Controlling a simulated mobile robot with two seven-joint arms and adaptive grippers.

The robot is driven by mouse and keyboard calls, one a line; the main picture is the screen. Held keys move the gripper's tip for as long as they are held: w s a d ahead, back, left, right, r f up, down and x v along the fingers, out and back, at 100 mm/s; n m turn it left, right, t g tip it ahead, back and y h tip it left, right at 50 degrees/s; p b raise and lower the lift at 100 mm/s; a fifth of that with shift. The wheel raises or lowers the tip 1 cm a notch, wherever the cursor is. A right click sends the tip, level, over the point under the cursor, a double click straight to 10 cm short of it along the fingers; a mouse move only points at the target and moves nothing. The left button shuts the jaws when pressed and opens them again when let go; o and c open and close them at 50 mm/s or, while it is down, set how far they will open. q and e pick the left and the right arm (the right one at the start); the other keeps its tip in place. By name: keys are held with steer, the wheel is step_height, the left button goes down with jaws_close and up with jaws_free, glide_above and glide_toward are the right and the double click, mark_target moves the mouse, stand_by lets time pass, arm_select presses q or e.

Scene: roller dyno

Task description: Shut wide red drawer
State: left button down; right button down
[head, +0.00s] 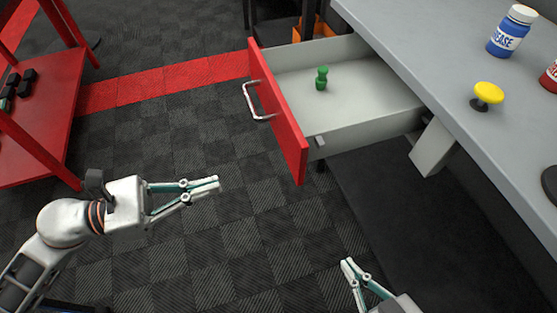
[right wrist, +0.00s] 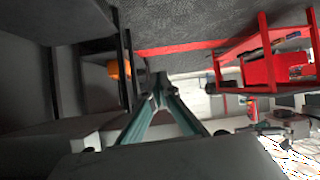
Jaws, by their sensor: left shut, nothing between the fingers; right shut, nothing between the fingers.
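The wide red drawer (head: 279,113) is pulled out from under the grey workbench (head: 440,75). Its red front has a silver bar handle (head: 258,103), and its grey inside holds a small green object (head: 321,79). My left gripper (head: 217,184) is shut and empty, in the air to the left of and nearer than the drawer front, apart from it. My right gripper (head: 348,262) is shut and empty at the bottom of the head view, below the drawer and clear of it. Its fingers also show in the right wrist view (right wrist: 158,82), where I cannot make out the drawer.
On the workbench are a blue grease bottle (head: 511,31), a yellow knob (head: 488,93) and a red container (head: 550,76). A red shelf cart (head: 45,110) stands at the left. Dark tiled floor (head: 190,240) with a red stripe lies open between cart and drawer.

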mark_target(295, 162)
arm_select(q)
steer(key=p+x, duration=0.1)
steer(key=x, duration=1.2)
steer(key=shift+s+r, duration=0.1)
steer(key=shift+d, duration=0.5)
arm_select(e)
steer(key=shift+s+d+f, duration=0.3)
steer(key=shift+s+d, duration=0.05)
steer(key=shift+d, duration=0.15)
steer(key=shift+w+a+r, duration=0.1)
steer(key=shift+r, duration=0.05)
